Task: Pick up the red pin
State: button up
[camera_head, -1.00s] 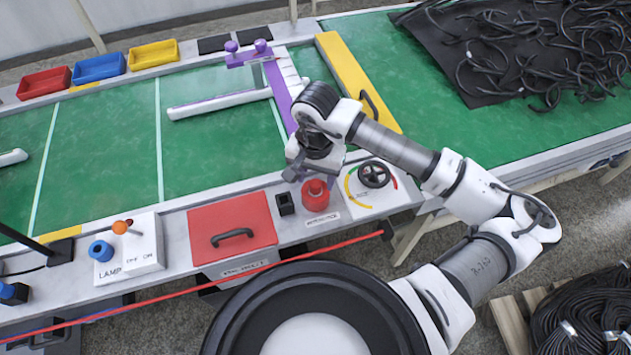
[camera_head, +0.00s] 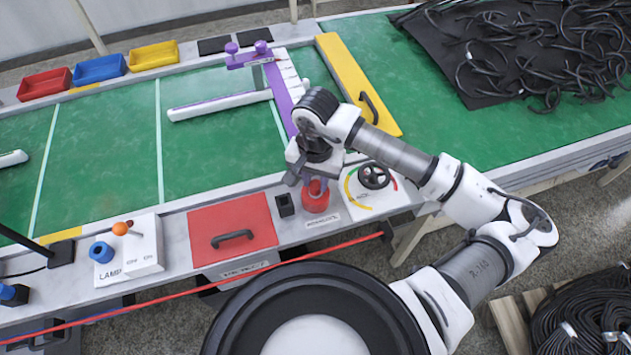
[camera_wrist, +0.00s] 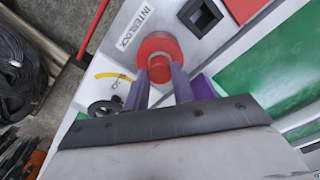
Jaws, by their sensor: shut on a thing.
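The red pin (camera_head: 315,200) is a round red piece with a raised knob, in its place on the white front ledge of the bench. In the wrist view the red pin (camera_wrist: 158,45) stands at the "INTERLOCK" label, with its knob between my purple fingers. My gripper (camera_head: 314,182) reaches down over it and partly hides its top in the head view. My gripper (camera_wrist: 160,74) is shut on the pin's knob. The pin's wide red part still sits at the ledge; I cannot see any gap beneath it.
A small black socket block (camera_head: 284,204) is close on the left, with a red handled lid (camera_head: 232,228) beyond it. A black hand wheel (camera_head: 374,176) with a coloured dial is close on the right. A yellow bar (camera_head: 350,75) lies behind on the green bench.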

aim_at(315, 184)
notch_tip(315, 184, up, 20)
jog(key=b, duration=0.4)
